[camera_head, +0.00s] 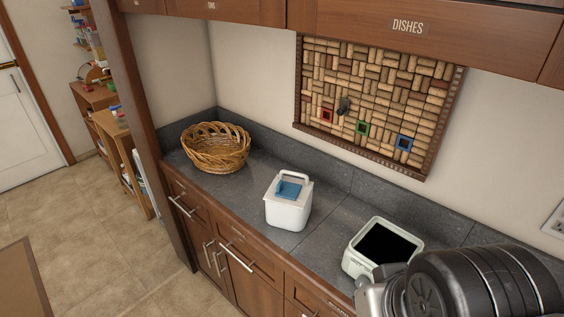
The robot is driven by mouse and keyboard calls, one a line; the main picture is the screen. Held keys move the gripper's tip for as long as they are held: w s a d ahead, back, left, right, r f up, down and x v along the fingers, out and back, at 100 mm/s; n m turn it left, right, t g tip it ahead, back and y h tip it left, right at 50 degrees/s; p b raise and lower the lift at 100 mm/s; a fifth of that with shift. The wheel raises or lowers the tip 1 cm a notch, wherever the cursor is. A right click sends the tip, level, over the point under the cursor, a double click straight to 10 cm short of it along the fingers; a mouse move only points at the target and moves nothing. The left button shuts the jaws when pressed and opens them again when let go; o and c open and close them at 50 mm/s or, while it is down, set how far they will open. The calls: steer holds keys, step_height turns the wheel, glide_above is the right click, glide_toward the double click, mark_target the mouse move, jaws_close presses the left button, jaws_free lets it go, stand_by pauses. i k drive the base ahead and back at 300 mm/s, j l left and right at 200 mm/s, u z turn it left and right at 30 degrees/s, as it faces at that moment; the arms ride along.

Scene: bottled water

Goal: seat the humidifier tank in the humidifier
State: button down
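A white box-shaped container with a blue cap and a raised handle, apparently the humidifier tank (287,213), stands upright on the dark counter near the middle. To its right is a white open-topped box with a dark interior, apparently the humidifier (361,264). The two are apart, with bare counter between them. The humidifier's lower right side is partly hidden by my arm, which fills the bottom right corner. My gripper's fingers cannot be made out in this view.
A wicker basket (216,148) stands at the counter's far left end. The dark counter (330,205) is clear between the things. A cork board (375,100) hangs on the wall behind, below brown upper cabinets (350,25). Brown drawers and doors with long handles (237,257) front the counter.

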mark_target(380, 242)
steer(key=l+z, duration=0.15)
steer(key=z, duration=0.35)
steer(key=i+j+z, duration=0.1)
steer(key=j, duration=0.35)
steer(key=i+j, duration=0.25)
steer(key=j, duration=0.2)
steer(key=i+j+z, duration=0.15)
steer(key=j, duration=0.35)
steer(key=i+j, duration=0.15)
steer(key=j, duration=0.3)
steer(key=i+j+z, duration=0.15)
steer(key=j, duration=0.35)
steer(key=i+j, duration=0.15)
steer(key=j, duration=0.35)
steer(key=i+j+z, duration=0.15)
steer(key=j, duration=0.35)
